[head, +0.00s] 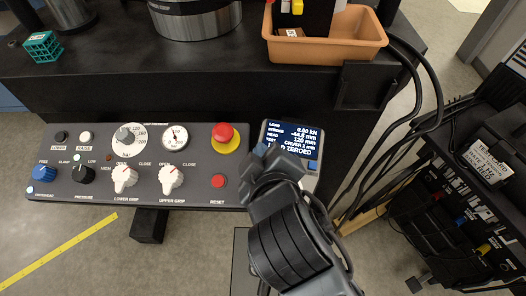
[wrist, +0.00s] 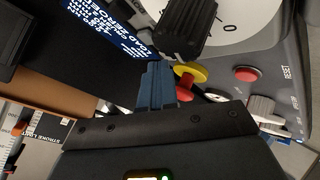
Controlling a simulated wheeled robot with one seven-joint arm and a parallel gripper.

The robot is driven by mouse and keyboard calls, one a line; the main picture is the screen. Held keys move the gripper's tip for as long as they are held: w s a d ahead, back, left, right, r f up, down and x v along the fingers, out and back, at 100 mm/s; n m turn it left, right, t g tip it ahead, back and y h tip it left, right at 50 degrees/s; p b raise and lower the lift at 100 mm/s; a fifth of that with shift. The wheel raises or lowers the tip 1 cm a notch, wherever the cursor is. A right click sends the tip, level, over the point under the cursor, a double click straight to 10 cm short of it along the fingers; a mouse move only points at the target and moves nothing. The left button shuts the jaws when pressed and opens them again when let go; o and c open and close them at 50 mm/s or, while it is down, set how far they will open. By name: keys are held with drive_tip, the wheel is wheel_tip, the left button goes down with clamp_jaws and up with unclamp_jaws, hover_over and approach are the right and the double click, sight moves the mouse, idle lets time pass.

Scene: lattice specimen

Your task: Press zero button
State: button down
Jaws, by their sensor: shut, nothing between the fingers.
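The display unit (head: 293,133) stands at the right end of the control panel. Its dark blue screen reads load 0.00 kN, with a bottom line that appears to say "ZEROED". The screen also shows at the upper left of the wrist view (wrist: 104,24). My gripper (head: 263,150) is in front of the unit's lower left part, its blue fingers (wrist: 157,82) shut and empty. A blue key (head: 313,165) shows at the unit's lower right. The rest of the lower unit is hidden behind my gripper, and I cannot identify a zero button or tell whether the fingers touch one.
The panel (head: 95,190) carries several knobs and dials. A red emergency stop (head: 224,135) on a yellow ring and a red reset button (head: 218,181) are close left of my gripper. Black cables (head: 405,120) hang at the right. A teal lattice cube (head: 42,47) sits at the back left.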

drive_tip(key=shift+r, duration=0.1)
drive_tip(key=shift+s+r+p, duration=0.25)
drive_tip(key=shift+r+p, duration=0.4)
drive_tip(key=shift+p, duration=0.25)
drive_tip(key=r+p, duration=0.2)
drive_tip(key=s+r+p, duration=0.1)
drive_tip(key=r+p, duration=0.1)
drive_tip(key=p, duration=0.1)
drive_tip(key=shift+s+r, duration=0.15)
drive_tip(key=shift+r, duration=0.25)
idle(0.3)
